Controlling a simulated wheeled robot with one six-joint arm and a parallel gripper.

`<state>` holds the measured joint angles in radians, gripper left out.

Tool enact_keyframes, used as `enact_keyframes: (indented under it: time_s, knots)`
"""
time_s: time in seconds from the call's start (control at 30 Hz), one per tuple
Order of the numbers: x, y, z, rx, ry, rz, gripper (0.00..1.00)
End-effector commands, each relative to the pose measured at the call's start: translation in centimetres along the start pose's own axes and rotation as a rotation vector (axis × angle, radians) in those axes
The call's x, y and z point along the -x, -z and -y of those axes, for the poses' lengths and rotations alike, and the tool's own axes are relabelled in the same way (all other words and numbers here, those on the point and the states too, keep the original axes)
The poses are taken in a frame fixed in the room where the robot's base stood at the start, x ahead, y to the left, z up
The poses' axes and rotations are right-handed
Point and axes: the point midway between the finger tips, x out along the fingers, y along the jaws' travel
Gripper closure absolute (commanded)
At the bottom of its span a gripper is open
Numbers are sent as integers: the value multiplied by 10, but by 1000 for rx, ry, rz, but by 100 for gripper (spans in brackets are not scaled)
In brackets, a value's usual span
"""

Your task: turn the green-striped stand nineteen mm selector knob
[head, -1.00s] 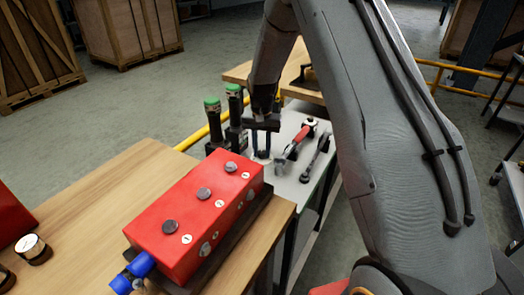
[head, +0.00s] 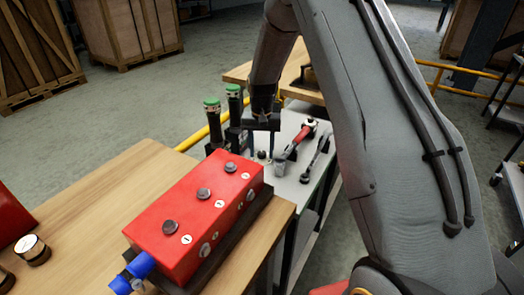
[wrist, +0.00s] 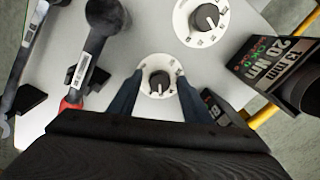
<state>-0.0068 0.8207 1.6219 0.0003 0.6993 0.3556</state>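A small black selector knob (wrist: 159,81) on a white dial (wrist: 147,66) shows between my fingertips in the wrist view. My gripper (wrist: 160,88) is open, with one dark finger on each side of the dial; I see no finger touching the knob. A larger white dial with a black knob (wrist: 208,17) lies beyond it. A black stand beside that one carries a label (wrist: 278,56) reading 13 mm and 20 NM, with green and red marks. A second label (wrist: 213,106) is mostly hidden by my right finger. In the head view my gripper (head: 262,155) points down over the grey tabletop.
Two black tools with green tops (head: 212,104) stand just left of my gripper. A red-handled wrench (head: 297,140) and a grey one (head: 316,158) lie to the right. A red box with buttons (head: 195,215) sits on the wooden table in front.

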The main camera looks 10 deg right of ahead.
Motion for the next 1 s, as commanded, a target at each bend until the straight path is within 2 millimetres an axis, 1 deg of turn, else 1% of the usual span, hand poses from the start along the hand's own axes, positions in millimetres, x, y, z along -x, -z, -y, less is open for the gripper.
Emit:
enact_keyframes:
  time_s: [0.17,0.27,0.37,0.6,0.7,0.8,1.0]
  knots:
    - [0,0,0,0,0,0,56]
    - [6,1,0,-1,1,-2,56]
    - [19,2,0,0,1,-4,56]
    - [58,1,0,0,1,-3,56]
    - [69,1,0,0,1,-2,56]
    - [76,0,0,0,0,-1,56]
    - [78,0,0,0,0,0,56]
